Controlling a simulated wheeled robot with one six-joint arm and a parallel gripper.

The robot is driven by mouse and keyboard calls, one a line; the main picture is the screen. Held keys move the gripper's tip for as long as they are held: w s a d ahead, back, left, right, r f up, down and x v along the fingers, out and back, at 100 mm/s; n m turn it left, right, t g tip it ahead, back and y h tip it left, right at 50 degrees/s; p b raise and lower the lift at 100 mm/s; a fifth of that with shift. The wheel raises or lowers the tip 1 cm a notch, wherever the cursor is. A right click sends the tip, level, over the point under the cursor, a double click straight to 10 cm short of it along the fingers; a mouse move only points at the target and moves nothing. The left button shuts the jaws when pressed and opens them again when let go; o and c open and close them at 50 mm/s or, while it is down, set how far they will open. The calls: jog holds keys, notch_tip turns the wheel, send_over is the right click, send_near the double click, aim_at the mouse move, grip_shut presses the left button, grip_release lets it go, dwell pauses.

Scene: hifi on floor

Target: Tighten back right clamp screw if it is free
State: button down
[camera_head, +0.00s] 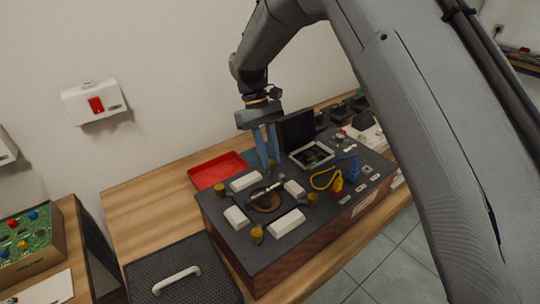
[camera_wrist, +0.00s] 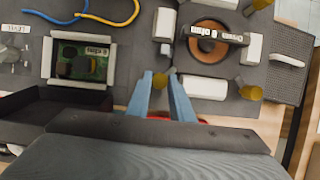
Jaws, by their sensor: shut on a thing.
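A dark fixture box (camera_head: 225,222) stands on the wooden bench. On its top, a dark bar lies across a round copper-coloured part (camera_head: 265,203) among several white blocks. Brass clamp screws stand around these: front (camera_head: 257,236), left (camera_head: 219,189), right (camera_head: 312,199) and back right (camera_head: 272,163). My gripper (camera_head: 270,160) points down with its blue fingers at the back right clamp screw. In the wrist view, the fingers close around the brass screw (camera_wrist: 161,80), which is partly hidden between them. The screw's thread and tightness cannot be seen.
A red tray (camera_head: 218,169) lies behind the box. A framed circuit board (camera_wrist: 80,62) and blue and yellow cables (camera_head: 335,175) are on the box's right side. A raised dark lid (camera_head: 297,128) stands near my gripper.

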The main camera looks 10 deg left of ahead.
jog(key=c, duration=1.6)
grip_release()
jog(key=shift+s, duration=0.1)
jog(key=shift+o, duration=0.2)
jog(key=shift+r, duration=0.1)
jog(key=b+v, duration=0.2)
jog(key=v, duration=0.5)
jog(key=shift+r+b, duration=0.25)
jog(key=shift+b, duration=0.05)
jog(key=shift+a, duration=0.15)
jog(key=s+d+f+m+t+y, duration=0.1)
jog(key=s+d+m, duration=0.15)
jog(key=d, duration=0.85)
jog(key=s+d+f+m+t+y, duration=0.1)
jog(key=d+m+y, duration=0.15)
jog(key=d, duration=0.85)
jog(key=s+d+f+m+t, duration=0.1)
jog(key=s+d+f+m, duration=0.1)
jog(key=s+d, duration=0.4)
jog(key=s+d+f+m+t, duration=0.1)
jog(key=s+d+f+m, duration=0.1)
jog(key=s+d, duration=0.5)
jog(key=shift+s+d+f+m, duration=0.25)
jog(key=shift+s+m, duration=0.15)
jog(key=shift+s, duration=0.5)
